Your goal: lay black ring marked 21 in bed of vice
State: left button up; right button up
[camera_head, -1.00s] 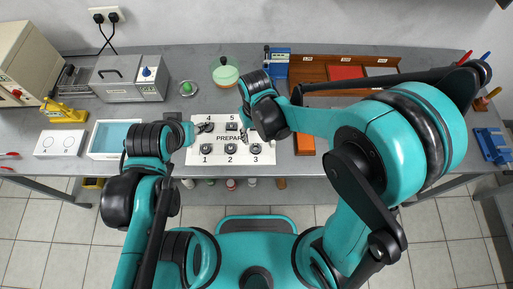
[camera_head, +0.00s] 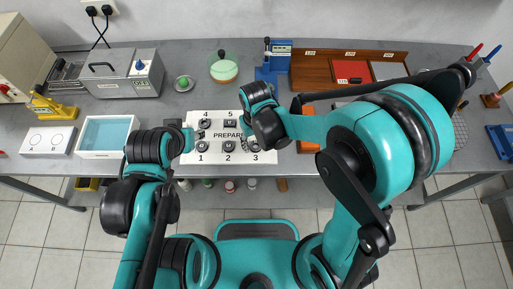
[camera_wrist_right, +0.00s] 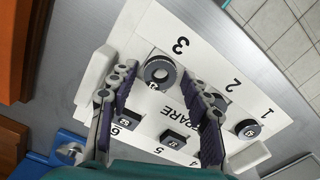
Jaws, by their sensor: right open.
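A white board (camera_head: 212,168) with numbered places carries several dark ring-like parts. In the right wrist view a dark ring (camera_wrist_right: 160,70) lies flat at place 3. It has a small white label too small to read. My right gripper (camera_wrist_right: 166,84) is open above the board, its two fingers on either side of that ring and apart from it. In the head view the right wrist hides part of the board. My left gripper (camera_head: 190,138) is at the board's left edge, its fingers too small to judge. A blue device (camera_head: 503,140) at the far right may be the vice; I cannot tell.
A blue stand with a lever (camera_head: 274,60) is behind the board. A wooden tray (camera_head: 312,72) with red inserts is at the back right. A blue-lined white tray (camera_head: 106,137) is left of the board. An orange block (camera_head: 307,143) stands right of it.

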jog(key=c, duration=0.9)
jog(key=shift+r+p, duration=2)
jog(key=shift+r, duration=0.6)
jog(key=shift+f, duration=0.1)
